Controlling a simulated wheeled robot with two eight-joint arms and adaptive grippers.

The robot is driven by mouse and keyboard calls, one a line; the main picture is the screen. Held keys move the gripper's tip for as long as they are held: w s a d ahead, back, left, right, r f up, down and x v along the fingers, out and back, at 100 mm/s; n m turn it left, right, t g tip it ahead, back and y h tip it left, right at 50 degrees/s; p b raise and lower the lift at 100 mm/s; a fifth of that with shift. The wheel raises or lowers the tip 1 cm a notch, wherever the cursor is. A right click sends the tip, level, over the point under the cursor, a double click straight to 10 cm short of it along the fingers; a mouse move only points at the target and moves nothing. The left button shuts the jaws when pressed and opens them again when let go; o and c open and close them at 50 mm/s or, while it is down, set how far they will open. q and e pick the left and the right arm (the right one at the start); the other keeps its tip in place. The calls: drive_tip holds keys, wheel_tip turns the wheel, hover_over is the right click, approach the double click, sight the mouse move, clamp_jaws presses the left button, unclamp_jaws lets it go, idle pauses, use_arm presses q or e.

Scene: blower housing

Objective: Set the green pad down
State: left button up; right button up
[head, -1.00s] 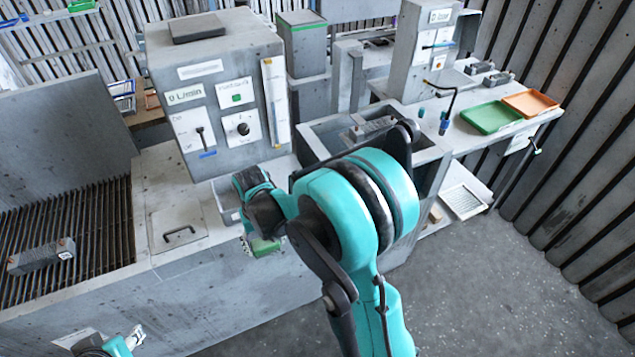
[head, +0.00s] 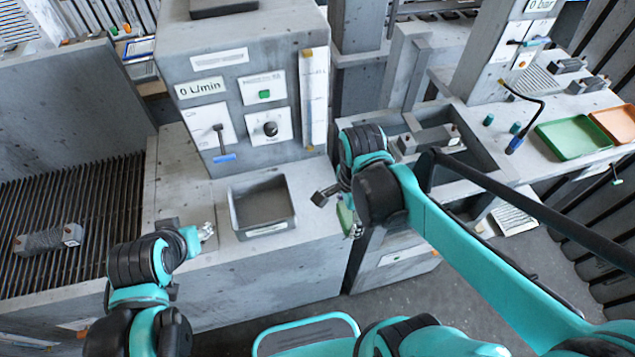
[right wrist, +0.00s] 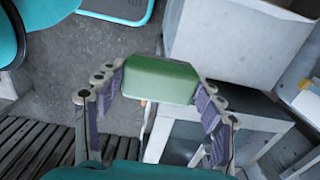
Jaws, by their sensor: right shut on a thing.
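The green pad (head: 344,216) is a small block with rounded edges, held in the air just past the right front edge of the grey counter. My right gripper (head: 352,222) is shut on it, partly hidden behind its own wrist in the head view. In the right wrist view the pad (right wrist: 160,80) sits between the two padded fingers (right wrist: 158,92), with open floor and a grey box side beyond. My left gripper (head: 206,232) is over the counter, left of the grey bin; its jaws are too small to read.
An empty grey bin (head: 240,219) stands on the counter below the control box (head: 243,120). A green tray (head: 572,138) and an orange tray (head: 615,123) lie on the right bench. A recessed basin (head: 470,140) is behind my right arm. A grate (head: 60,205) lies left.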

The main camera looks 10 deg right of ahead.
drive_tip(key=w+a+f+b, duration=0.1)
drive_tip(key=w+f, duration=0.1)
drive_tip(key=w, duration=0.1)
drive_tip(key=w+a+f+b, duration=0.1)
drive_tip(key=w+f, duration=0.1)
drive_tip(key=w, duration=0.2)
drive_tip(key=w+a+f+b, duration=0.1)
drive_tip(key=w+f+b, duration=0.1)
drive_tip(key=w, duration=0.1)
drive_tip(key=shift+w+a+f, duration=0.15)
drive_tip(key=shift+a+f, duration=0.1)
drive_tip(key=shift+f, duration=0.1)
wheel_tip(320, 180, down, 4)
drive_tip(key=shift+w+f+b, duration=0.1)
drive_tip(key=shift+b, duration=0.9)
drive_tip(key=shift+f, duration=0.1)
drive_tip(key=o, duration=1.2)
